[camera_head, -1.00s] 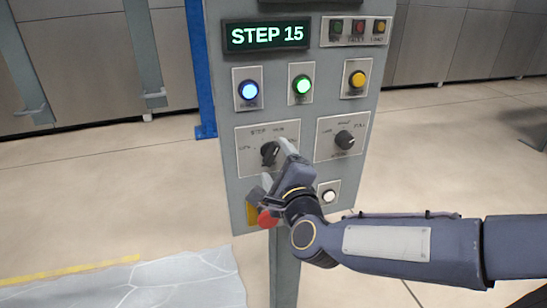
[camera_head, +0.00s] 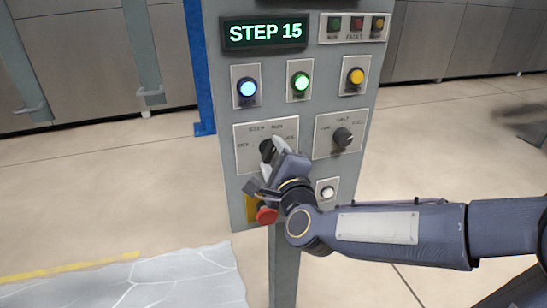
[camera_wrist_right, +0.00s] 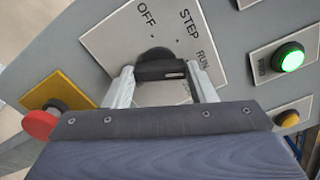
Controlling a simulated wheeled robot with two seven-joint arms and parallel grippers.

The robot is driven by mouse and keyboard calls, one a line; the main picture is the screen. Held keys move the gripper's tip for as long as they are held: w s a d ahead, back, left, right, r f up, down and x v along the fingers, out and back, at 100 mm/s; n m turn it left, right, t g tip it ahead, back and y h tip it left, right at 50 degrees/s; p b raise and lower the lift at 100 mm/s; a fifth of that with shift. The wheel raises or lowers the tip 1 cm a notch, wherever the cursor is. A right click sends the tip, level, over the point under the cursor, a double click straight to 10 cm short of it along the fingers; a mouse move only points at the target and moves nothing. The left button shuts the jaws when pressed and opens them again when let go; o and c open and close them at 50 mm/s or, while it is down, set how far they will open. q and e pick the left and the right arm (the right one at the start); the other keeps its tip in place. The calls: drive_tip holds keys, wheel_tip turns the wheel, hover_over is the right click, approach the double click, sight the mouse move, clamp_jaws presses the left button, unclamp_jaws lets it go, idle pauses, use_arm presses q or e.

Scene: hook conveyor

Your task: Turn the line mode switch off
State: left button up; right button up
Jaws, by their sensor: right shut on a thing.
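The line mode switch is a black rotary knob (camera_head: 266,148) on a light plate (camera_head: 246,134) at the left of the panel's lower row. In the right wrist view the knob (camera_wrist_right: 160,66) sits between my fingers, and the plate (camera_wrist_right: 122,45) reads OFF, STEP and RUN. The knob's pale mark lies toward the RUN side. My right gripper (camera_head: 274,152) is shut on the knob; its fingers (camera_wrist_right: 161,85) touch both ends of it. The display (camera_head: 264,32) reads STEP 15. My left gripper is not in view.
A second knob (camera_head: 342,137) is to the right. Blue (camera_head: 247,88), green (camera_head: 300,82) and yellow (camera_head: 355,76) lit buttons sit above. A red emergency button (camera_head: 266,215) is just below my gripper, and a white button (camera_head: 327,192) is to its right.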

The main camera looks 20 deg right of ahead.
drive_tip(key=shift+n, duration=0.3)
drive_tip(key=shift+f+n+b, duration=0.1)
drive_tip(key=shift+n+b, duration=0.65)
drive_tip(key=shift+n, duration=0.25)
drive_tip(key=shift+n+b, duration=0.35)
drive_tip(key=shift+n, duration=0.45)
drive_tip(key=n, duration=0.4)
drive_tip(key=shift+n, duration=0.3)
drive_tip(key=n, duration=0.5)
drive_tip(key=shift+n, duration=0.3)
drive_tip(key=n+p, duration=0.1)
drive_tip(key=n, duration=0.4)
drive_tip(key=shift+p, duration=0.4)
drive_tip(key=shift+n, duration=0.4)
drive_tip(key=o, duration=1)
